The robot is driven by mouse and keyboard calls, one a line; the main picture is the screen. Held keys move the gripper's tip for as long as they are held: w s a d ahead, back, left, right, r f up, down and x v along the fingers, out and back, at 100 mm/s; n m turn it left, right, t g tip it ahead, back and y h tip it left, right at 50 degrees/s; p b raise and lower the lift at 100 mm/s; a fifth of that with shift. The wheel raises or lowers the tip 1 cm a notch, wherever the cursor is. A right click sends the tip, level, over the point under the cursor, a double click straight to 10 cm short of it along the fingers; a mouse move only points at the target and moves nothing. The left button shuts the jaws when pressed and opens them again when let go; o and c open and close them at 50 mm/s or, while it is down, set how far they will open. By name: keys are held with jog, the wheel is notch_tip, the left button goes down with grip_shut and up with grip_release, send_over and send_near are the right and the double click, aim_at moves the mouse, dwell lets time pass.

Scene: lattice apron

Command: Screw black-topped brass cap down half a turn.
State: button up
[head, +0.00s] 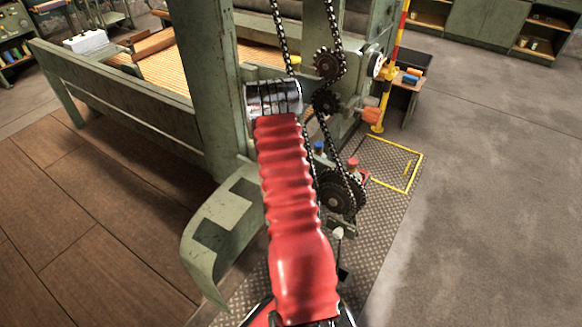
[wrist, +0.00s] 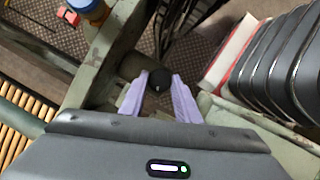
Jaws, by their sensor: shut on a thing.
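The black-topped cap (wrist: 161,76) shows in the wrist view as a round black top with a small pale mark on it. My gripper (wrist: 158,84) has its two pale lavender fingers on either side of the cap, shut on it. The cap's brass part and its thread are hidden, so I cannot tell how far down it sits. In the head view my red-sleeved arm reaches up to the green machine frame (head: 213,75), and the cap and my fingers are hidden there.
A chain and dark sprockets (head: 341,193) run just right of my arm in the head view. A curved green guard (head: 208,228) is on the left. A blue knob and a red knob (head: 352,163) stand low at the right. Open concrete floor (head: 480,200) lies further right.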

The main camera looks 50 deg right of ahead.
jog(key=m+y, duration=0.1)
jog(key=m, duration=0.2)
jog(key=m+y, duration=0.1)
jog(key=m, duration=0.1)
jog(key=shift+w+d+m, duration=0.15)
jog(key=shift+w+m, duration=0.05)
jog(key=shift+m, duration=0.2)
jog(key=o, duration=1)
jog(key=shift+s, duration=0.1)
jog(key=shift+o, duration=0.2)
jog(key=v, duration=0.7)
jog(key=shift+w, duration=0.3)
jog(key=shift+d+r, duration=0.1)
jog(key=shift+d, duration=0.05)
